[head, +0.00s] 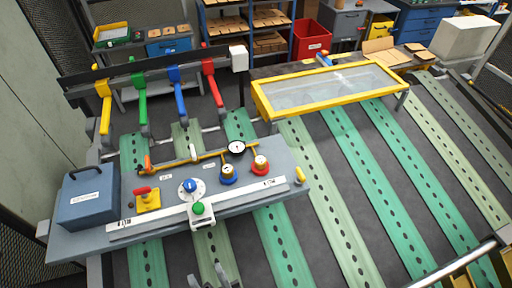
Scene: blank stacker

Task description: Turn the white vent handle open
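The small white handle (193,152), which looks like the vent handle, sits on a thin yellow pipe (172,163) at the back of the grey bench panel. It stands across the pipe line, roughly square to it. My gripper (208,279) shows only in part at the bottom edge, as dark fingers that look spread apart with nothing between them. It is in front of the bench, well away from the handle. The rest of my gripper is cut off by the frame.
Coloured levers (176,90) hang behind.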

